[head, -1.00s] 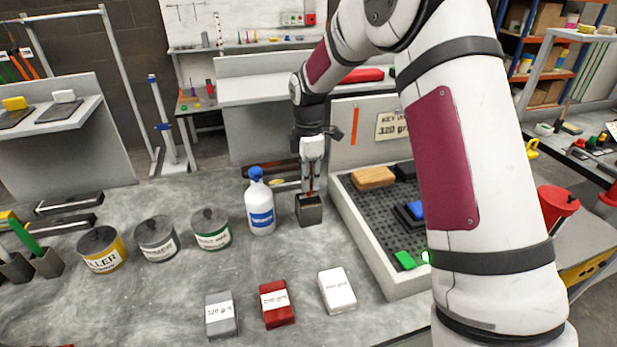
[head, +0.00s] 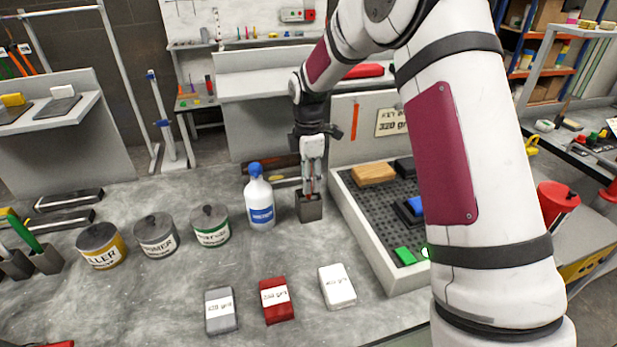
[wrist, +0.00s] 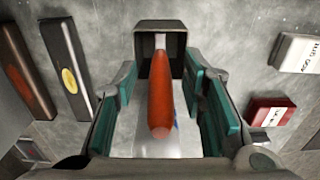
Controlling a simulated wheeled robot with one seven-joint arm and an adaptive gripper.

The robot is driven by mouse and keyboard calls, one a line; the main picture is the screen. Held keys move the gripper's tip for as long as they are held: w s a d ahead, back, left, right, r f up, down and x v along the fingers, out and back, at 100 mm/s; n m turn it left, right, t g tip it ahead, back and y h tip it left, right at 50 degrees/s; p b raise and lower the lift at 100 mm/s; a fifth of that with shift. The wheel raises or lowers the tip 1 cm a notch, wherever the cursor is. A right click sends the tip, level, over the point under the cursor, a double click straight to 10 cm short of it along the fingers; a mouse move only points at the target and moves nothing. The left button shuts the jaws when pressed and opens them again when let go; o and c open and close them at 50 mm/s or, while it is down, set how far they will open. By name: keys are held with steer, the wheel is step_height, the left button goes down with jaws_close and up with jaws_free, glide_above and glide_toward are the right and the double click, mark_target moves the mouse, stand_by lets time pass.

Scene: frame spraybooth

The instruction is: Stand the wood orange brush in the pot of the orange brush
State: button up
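The orange brush's handle (wrist: 160,95) stands in a dark grey square pot (head: 310,208), whose rim also shows in the wrist view (wrist: 160,28). In the head view only a thin red bit of the brush shows between my fingers. My gripper (head: 312,188) points down just above the pot. In the wrist view its teal finger pads (wrist: 163,100) are apart on either side of the handle, with a gap visible on both sides. The brush's lower end is hidden inside the pot.
A white bottle with a blue cap (head: 260,203) stands close left of the pot. A perforated tray (head: 375,215) with blocks is close on the right. Several tins stand left, near a pot with a green brush (head: 27,237). Three sanding blocks lie in front.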

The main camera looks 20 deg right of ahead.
steer(key=shift+r, duration=0.1)
step_height(320, 180, up, 12)
steer(key=shift+f, duration=0.1)
stand_by(0.4)
steer(key=s+r+m+t, duration=0.1)
steer(key=s+r+m, duration=0.45)
steer(key=s, duration=0.35)
steer(key=s+r+m+t, duration=0.2)
steer(key=s+r+m, duration=0.3)
steer(key=s, duration=0.4)
steer(key=s+f+m+t, duration=0.1)
steer(key=s+m, duration=0.6)
steer(key=s, duration=0.9)
steer(key=shift+s+f+t, duration=0.35)
steer(key=shift+t, duration=0.25)
